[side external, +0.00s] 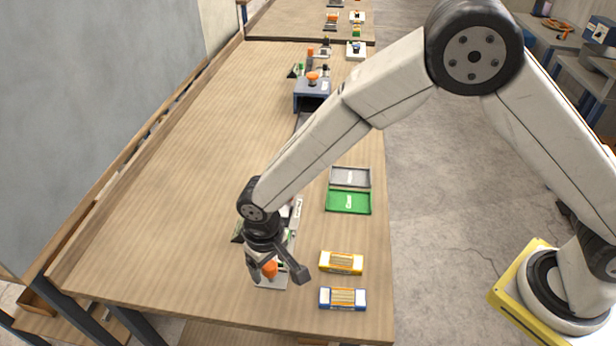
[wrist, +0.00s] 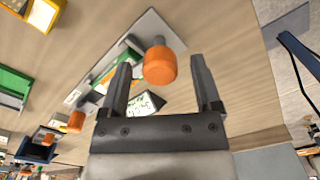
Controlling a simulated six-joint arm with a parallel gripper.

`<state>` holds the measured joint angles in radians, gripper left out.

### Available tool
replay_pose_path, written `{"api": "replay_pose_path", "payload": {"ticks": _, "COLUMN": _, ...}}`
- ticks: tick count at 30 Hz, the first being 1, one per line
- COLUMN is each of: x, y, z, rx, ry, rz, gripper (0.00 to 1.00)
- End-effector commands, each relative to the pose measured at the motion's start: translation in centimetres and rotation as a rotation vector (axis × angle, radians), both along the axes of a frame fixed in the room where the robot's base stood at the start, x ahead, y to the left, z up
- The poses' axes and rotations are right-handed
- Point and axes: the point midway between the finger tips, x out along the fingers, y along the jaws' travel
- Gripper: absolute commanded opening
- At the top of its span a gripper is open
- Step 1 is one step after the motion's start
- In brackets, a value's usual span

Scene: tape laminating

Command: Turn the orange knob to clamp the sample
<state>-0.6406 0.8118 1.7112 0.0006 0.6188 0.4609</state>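The orange knob (side external: 270,268) stands on a light metal base plate (side external: 272,284) near the front end of the table. In the wrist view the orange knob (wrist: 160,65) lies between my fingertips, with a visible gap on each side. My gripper (side external: 277,272) is open around the knob and points down at it; the wrist view shows both spread fingers of my gripper (wrist: 161,66). The fixture's middle, with a green strip and a small display (wrist: 146,103), is partly hidden by my left finger. I cannot make out the clamped state of the sample.
A yellow box (side external: 341,263) and a blue box (side external: 342,299) lie right of the fixture. A green tray (side external: 348,202) and a grey tray (side external: 350,177) lie behind them. A second orange knob (wrist: 76,121) shows further along. The table's left half is clear.

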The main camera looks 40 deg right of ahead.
Motion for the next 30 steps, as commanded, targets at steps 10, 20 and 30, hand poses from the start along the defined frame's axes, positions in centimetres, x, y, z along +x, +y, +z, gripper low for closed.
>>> {"api": "replay_pose_path", "payload": {"ticks": 10, "x": 0.0, "y": 0.0, "z": 0.3, "rx": 0.000, "ry": -0.001, "rz": 0.002, "gripper": 0.81}}
{"api": "replay_pose_path", "payload": {"ticks": 20, "x": 0.1, "y": 0.0, "z": 3.3, "rx": 0.002, "ry": -0.003, "rz": 0.001, "gripper": 0.81}}
{"api": "replay_pose_path", "payload": {"ticks": 30, "x": 0.0, "y": 0.0, "z": 7.1, "rx": 0.001, "ry": -0.002, "rz": 0.001, "gripper": 0.81}}
